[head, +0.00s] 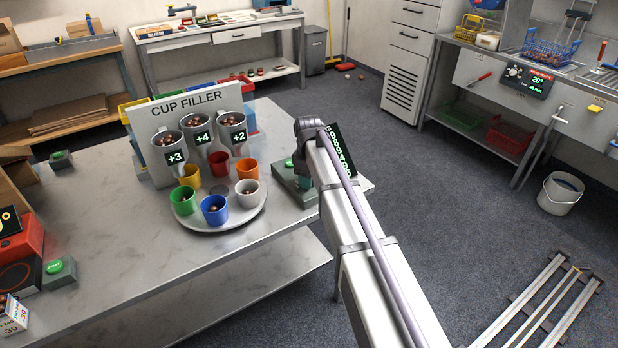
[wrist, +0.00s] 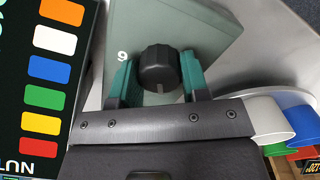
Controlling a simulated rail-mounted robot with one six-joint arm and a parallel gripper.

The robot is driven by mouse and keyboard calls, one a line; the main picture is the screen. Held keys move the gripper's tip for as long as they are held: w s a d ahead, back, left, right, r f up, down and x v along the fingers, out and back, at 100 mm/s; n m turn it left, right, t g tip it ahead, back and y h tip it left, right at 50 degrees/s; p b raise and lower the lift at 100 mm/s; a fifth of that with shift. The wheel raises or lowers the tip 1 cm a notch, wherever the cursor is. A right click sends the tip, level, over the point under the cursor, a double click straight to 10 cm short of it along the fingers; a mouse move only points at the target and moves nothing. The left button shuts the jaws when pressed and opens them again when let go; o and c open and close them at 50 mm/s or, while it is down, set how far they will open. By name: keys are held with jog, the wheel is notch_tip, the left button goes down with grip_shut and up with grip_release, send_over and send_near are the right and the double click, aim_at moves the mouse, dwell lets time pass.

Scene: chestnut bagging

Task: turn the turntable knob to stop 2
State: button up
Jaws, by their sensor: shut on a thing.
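The turntable knob (wrist: 158,68) is black and ribbed and sits on a grey-green box (wrist: 205,30) in the wrist view. My gripper (wrist: 157,62) is shut on it, with one green fingertip on each side. A white digit, a 6 or 9 depending on which way up, shows beside the knob. In the head view the box (head: 290,186) stands at the table's right corner, and my arm hides the knob. The round turntable (head: 235,223) carries green (head: 183,201), blue (head: 214,211), white (head: 248,194), orange (head: 247,171), red and yellow cups.
The cup filler panel (head: 150,120) with three hoppers marked +3, +4 and +2 stands behind the cups. A dark panel with coloured patches (wrist: 50,68) stands beside the box. The table's right edge is close to the box.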

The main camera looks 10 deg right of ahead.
jog(key=shift+n, duration=1.6)
jog(key=o, duration=0.9)
jog(key=shift+r, duration=0.1)
notch_tip(320, 180, up, 11)
jog(key=p, duration=1.1)
jog(key=shift+s, duration=0.15)
jog(key=shift+f, duration=0.2)
